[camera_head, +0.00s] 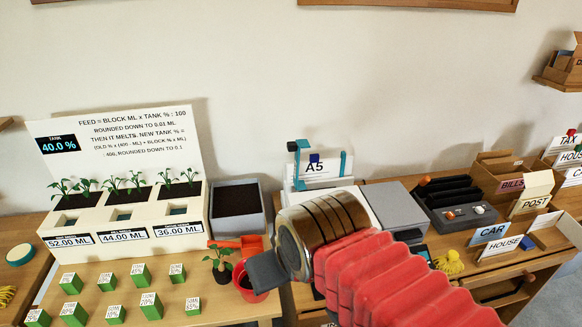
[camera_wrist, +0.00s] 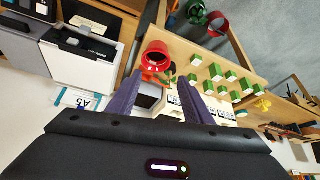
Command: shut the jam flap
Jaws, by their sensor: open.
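A white and grey boxy machine, seemingly the printer (camera_wrist: 78,72), stands in the upper left of the wrist view, with a dark recess in its top. In the head view its light grey top (camera_head: 393,206) shows behind my arm, which hides its front. I cannot make out for sure which part is the jam flap or how far it stands open. My gripper (camera_wrist: 160,78) is open and empty in the wrist view, apart from the machine. In the head view its grey finger (camera_head: 268,272) is above the front of the bench, near the red pot (camera_head: 250,282).
A planter with seedlings (camera_head: 125,215) and several green blocks (camera_head: 110,312) fill the left table. A black organiser (camera_head: 448,200) and labelled card trays (camera_head: 492,232) stand to the right. A potted seedling (camera_head: 220,265) is close to my gripper.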

